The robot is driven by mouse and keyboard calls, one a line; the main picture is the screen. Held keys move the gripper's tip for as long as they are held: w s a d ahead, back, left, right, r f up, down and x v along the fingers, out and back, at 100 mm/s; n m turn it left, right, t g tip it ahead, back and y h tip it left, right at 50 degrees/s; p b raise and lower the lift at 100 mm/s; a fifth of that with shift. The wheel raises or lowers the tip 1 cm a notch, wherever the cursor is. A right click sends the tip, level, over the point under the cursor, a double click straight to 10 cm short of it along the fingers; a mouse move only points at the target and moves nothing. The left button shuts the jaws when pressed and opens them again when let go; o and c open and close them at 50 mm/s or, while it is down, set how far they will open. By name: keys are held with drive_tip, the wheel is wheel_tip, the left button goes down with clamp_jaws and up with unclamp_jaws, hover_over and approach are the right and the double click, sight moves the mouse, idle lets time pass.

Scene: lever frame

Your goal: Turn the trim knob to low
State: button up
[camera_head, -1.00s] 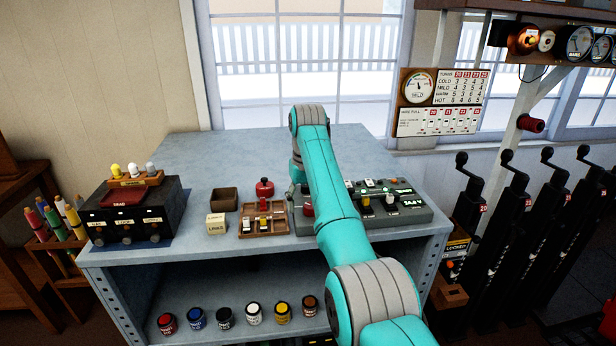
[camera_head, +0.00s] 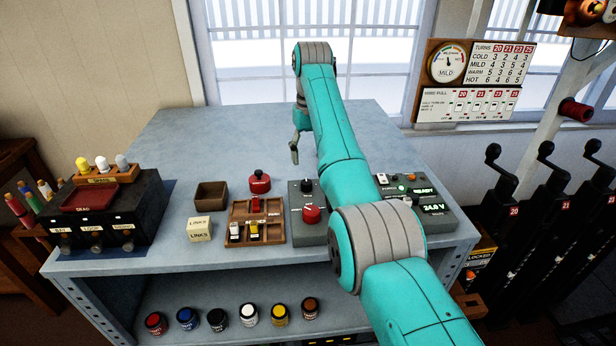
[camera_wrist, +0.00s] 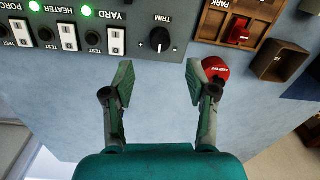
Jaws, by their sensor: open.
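The trim knob (camera_wrist: 160,39) is a black round knob with a pale pointer mark, on the grey control panel (camera_wrist: 183,22) under the label TRIM. The knob also shows in the head view (camera_head: 306,186), at the panel's far left corner. My gripper (camera_wrist: 160,75) is open and empty. In the wrist view its two fingers stand apart just below the knob, one to either side, not touching it. In the head view my gripper (camera_head: 295,152) hangs beyond the panel's far edge. My arm hides the middle of the panel there.
A red object (camera_wrist: 217,68) is partly behind the right finger in the wrist view. A red button (camera_head: 312,214) is on the panel. A wooden tray (camera_head: 272,236) and an open box (camera_head: 211,194) stand to the left. The bench's far part (camera_head: 220,135) is clear.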

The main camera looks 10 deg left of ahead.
sight(307, 182)
wheel_tip(307, 182, down, 8)
drive_tip(key=shift+a+f, duration=0.1)
drive_tip(key=shift+a, duration=0.05)
idle(0.4)
drive_tip(key=shift+s, duration=0.1)
clamp_jaws()
